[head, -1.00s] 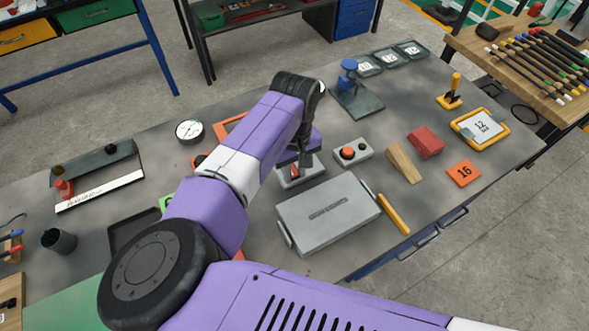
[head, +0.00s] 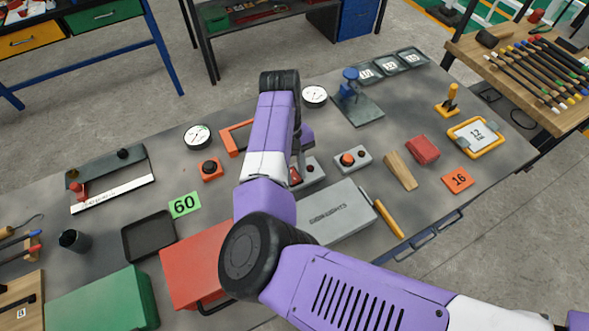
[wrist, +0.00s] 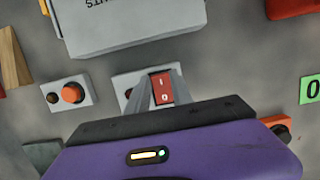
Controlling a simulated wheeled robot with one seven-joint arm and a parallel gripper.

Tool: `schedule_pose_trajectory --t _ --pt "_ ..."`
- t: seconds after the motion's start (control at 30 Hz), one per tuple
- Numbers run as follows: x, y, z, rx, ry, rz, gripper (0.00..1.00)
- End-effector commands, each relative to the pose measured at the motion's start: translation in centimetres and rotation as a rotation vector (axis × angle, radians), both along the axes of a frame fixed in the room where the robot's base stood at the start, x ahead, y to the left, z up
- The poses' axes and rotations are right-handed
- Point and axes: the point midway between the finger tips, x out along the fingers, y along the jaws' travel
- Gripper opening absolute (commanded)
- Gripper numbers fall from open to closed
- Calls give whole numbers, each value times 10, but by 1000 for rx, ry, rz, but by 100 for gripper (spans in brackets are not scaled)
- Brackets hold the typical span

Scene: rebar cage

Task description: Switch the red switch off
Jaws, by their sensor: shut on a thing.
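The red switch (wrist: 162,88) is a rocker marked I and O on a small light grey box (wrist: 124,82). In the head view the red switch (head: 295,176) is partly hidden by my arm, and its box (head: 314,172) shows to the right. My gripper (wrist: 163,92) is down at the box, one finger on each side of the rocker, and is shut on it. In the head view the fingers are mostly hidden behind my arm. I cannot tell surely which side of the rocker is pressed in.
A second grey box with an orange-red button (head: 349,159) stands right of the switch box. A grey case (head: 345,213) lies close in front. An orange frame (head: 232,138) and a small orange button box (head: 210,170) lie to the left. A wooden wedge (head: 400,170) lies farther right.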

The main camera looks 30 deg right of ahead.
Motion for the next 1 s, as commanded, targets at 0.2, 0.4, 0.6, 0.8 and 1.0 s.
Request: schedule_pose_trajectory --t 0.2,0.4,0.6,0.8,1.0 --pt "-6 0 -4 3 20 -2 39" --pt "-5 0 -3 2 15 -1 49" --pt "-4 0 -1 2 12 -1 49" --pt "3 0 21 1 10 -2 49" --pt "11 0 52 2 11 -1 49"
